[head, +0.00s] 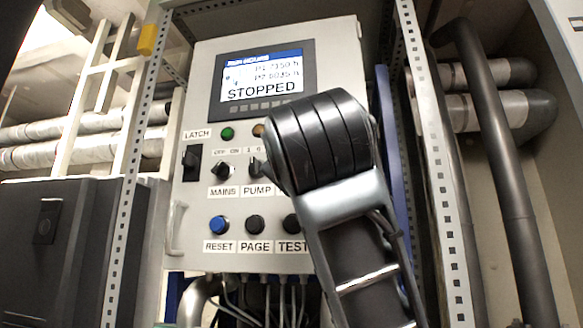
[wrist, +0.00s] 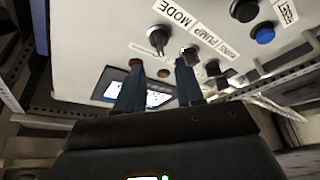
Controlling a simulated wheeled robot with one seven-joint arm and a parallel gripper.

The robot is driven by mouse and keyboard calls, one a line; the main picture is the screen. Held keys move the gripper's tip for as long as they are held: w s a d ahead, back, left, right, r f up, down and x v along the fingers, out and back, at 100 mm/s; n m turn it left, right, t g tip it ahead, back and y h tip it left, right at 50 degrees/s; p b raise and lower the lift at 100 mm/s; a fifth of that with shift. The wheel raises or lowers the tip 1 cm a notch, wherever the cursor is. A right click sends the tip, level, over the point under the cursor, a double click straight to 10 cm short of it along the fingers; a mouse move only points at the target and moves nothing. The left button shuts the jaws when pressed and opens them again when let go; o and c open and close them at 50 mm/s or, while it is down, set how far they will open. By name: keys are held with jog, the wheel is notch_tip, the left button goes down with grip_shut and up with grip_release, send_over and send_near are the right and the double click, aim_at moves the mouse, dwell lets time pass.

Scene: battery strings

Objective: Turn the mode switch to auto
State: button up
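The mode switch (wrist: 157,36) is a dark knob beside its MODE label on the light grey panel, seen turned around in the wrist view. Its lever points roughly toward the bottom of that view; its exact setting cannot be read. My gripper (wrist: 159,66) is open and empty, its two dark fingers spread toward the panel. The mode switch shows above the gap between the fingertips, apparently apart from them. In the head view my arm covers the mode switch and my fingers. The screen (head: 262,80) reads STOPPED.
The pump knob (wrist: 189,54) is close to my right fingertip in the wrist view. The mains knob (head: 222,172), blue reset button (head: 219,224), page button (head: 255,224) and latch switch (head: 192,163) are nearby. Perforated metal posts (head: 441,170) flank the panel.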

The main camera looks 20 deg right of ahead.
jog(key=p+x, duration=0.2)
jog(key=x, duration=0.5)
jog(key=shift+w, duration=0.35)
jog(key=shift+d, duration=0.1)
grip_shut()
